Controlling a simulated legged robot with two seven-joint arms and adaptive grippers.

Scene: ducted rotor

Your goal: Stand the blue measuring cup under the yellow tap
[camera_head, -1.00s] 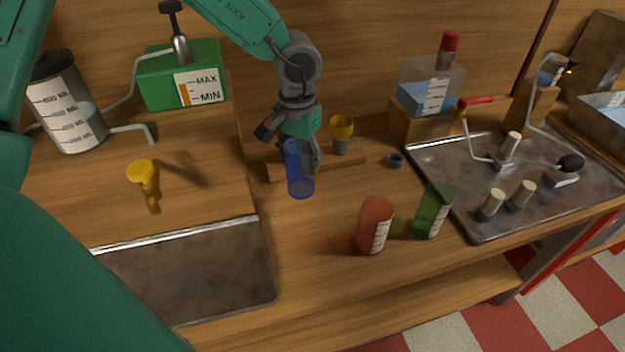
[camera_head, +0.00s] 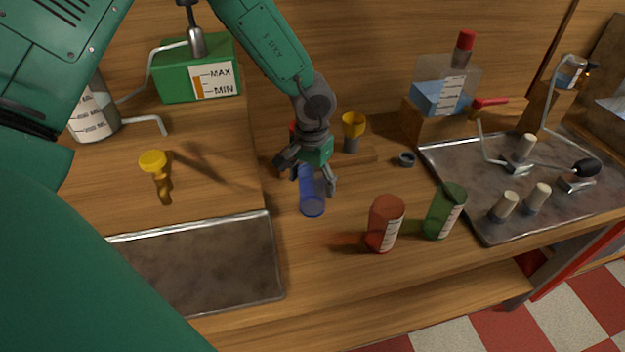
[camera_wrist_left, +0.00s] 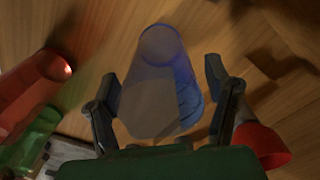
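The blue measuring cup (camera_head: 312,204) is see-through and stands near the middle of the counter, with its upper part between the fingers of my left gripper (camera_head: 308,180). In the left wrist view the cup (camera_wrist_left: 160,85) lies between two spread fingers (camera_wrist_left: 162,90); a gap shows on its right side. I cannot tell whether the left finger touches it. A yellow-topped fixture on a brass-coloured stem, seemingly the yellow tap (camera_head: 154,162), is at the left, behind a metal tray (camera_head: 200,270). My right gripper is not in view.
A red cup (camera_head: 384,224) and a green cup (camera_head: 445,212) stand to the right. A yellow funnel-like piece (camera_head: 353,124) is behind my gripper. A metal tray (camera_head: 470,205) with pegs and a red-handled tap (camera_head: 490,102) is at the right. Counter is free in front of the blue cup.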

